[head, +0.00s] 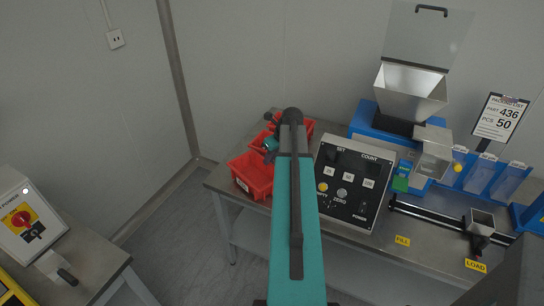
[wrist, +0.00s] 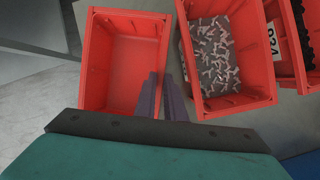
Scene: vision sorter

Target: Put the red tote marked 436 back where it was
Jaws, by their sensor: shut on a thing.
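An empty red tote (wrist: 126,62) fills the left of the wrist view. My gripper (wrist: 162,96) is shut on its right-hand wall, with one finger inside and one outside. In the head view a red tote (head: 252,176) with a small white label sits at the table's left edge, partly behind my arm. The number on the held tote cannot be read, and I cannot tell whether it rests on the table. A second red tote (wrist: 262,88) with silvery metal parts stands close to its right.
More red totes with dark contents (wrist: 290,45) stand further right, one with a sideways label. A control box (head: 347,188) stands right of my arm. A steel hopper (head: 410,92), a packing list reading 436 and 50 (head: 502,117) and blue bins (head: 480,174) are beyond.

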